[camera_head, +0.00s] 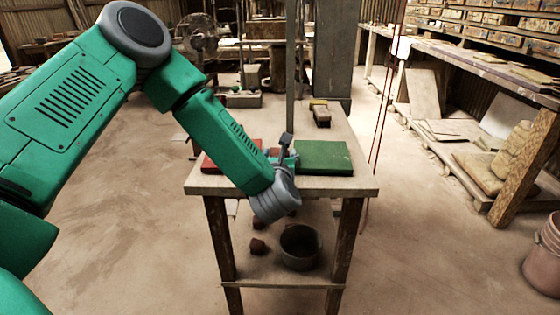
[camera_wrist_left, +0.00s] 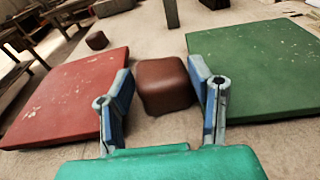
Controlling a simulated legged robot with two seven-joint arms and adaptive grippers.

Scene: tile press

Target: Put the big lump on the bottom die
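A brown, rounded block-like lump (camera_wrist_left: 163,84) sits on the tabletop between a red slab (camera_wrist_left: 75,95) and a green slab (camera_wrist_left: 262,68) in the left wrist view. My left gripper (camera_wrist_left: 162,88) is open, with one blue-grey finger on each side of this lump; whether either finger touches it I cannot tell. A second, smaller-looking brown lump (camera_wrist_left: 97,40) lies farther off. In the head view my left gripper (camera_head: 284,152) is low over the table between the red slab (camera_head: 218,160) and the green slab (camera_head: 325,157), mostly hiding the lump. I cannot tell which part is the bottom die.
The wooden table (camera_head: 340,186) has a post (camera_head: 290,60) at its back and a brown block (camera_head: 320,116) near it. A dark bucket (camera_head: 300,247) and a small brown lump (camera_head: 258,246) are on the lower shelf.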

